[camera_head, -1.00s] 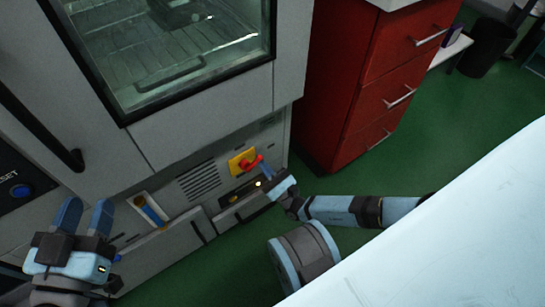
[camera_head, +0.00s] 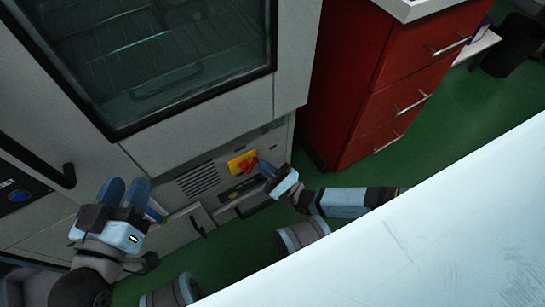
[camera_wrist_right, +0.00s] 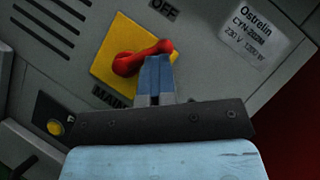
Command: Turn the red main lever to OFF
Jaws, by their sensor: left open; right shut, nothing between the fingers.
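The red main lever (camera_head: 248,166) sits on a yellow plate (camera_head: 236,169) low on the cabinet front. In the right wrist view the red lever (camera_wrist_right: 141,57) slants across the yellow plate (camera_wrist_right: 100,58), its free end up and to the right. An "OFF" label (camera_wrist_right: 163,8) is above the plate and a partly covered "MAIN" label (camera_wrist_right: 112,97) is below it. My right gripper (camera_wrist_right: 158,62) is shut and empty, its tips at the lever's free end, seemingly touching it. My left gripper (camera_head: 126,184) is open and empty, left of the lever, in front of the cabinet.
The cabinet's glass door (camera_head: 170,60) is above, with a dark chamber behind it. A red drawer unit (camera_head: 375,95) stands to the right. A pale surface (camera_head: 420,245) fills the lower right. Green floor (camera_head: 445,125) shows beyond the drawers.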

